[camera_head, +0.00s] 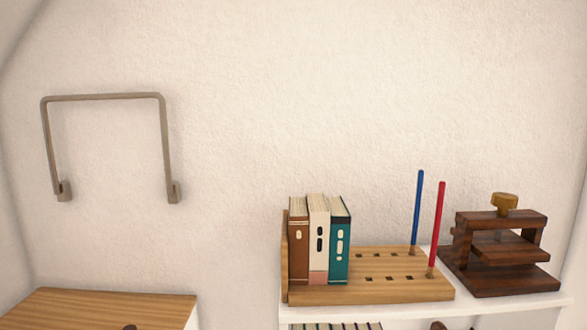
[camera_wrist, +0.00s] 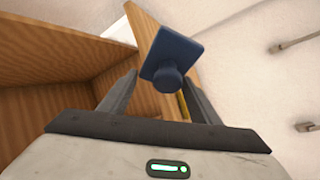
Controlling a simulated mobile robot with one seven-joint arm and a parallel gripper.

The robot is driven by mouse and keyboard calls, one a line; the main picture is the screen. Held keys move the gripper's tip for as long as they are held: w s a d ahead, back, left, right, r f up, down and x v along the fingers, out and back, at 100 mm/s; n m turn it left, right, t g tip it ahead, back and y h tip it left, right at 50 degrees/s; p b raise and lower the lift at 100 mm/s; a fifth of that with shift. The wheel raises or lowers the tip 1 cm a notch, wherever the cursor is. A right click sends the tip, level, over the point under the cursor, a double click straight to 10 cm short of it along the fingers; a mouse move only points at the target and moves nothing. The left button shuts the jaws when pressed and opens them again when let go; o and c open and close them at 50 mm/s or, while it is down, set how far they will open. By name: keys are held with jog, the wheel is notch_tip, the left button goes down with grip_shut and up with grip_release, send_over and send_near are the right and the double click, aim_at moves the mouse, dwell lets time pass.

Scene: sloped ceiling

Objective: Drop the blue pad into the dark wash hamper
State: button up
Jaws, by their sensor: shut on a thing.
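The blue pad (camera_wrist: 178,50) is in the wrist view, a dark blue square plate with a round knob. My gripper (camera_wrist: 160,84) is shut on it, with the pad out past the fingertips, tilted in the picture. Parts of the fingers are hidden behind the pad and its knob. The head view shows neither my gripper nor the pad. I cannot make out a dark wash hamper in either view.
In the wrist view, wooden panels (camera_wrist: 60,52) stand behind and left of the fingers. In the head view, a wooden top (camera_head: 110,308) is at lower left below a wall rail (camera_head: 105,97). A white shelf (camera_head: 500,307) holds books (camera_head: 320,240), a pegboard (camera_head: 400,288) and a wooden press (camera_head: 505,250).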

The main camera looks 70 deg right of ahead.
jog(key=o, duration=1)
jog(key=p+v, duration=0.3)
jog(key=v, duration=1.4)
jog(key=shift+s+a+r+p, duration=0.1)
jog(key=shift+a+r+p, duration=0.1)
jog(key=shift+p, duration=0.2)
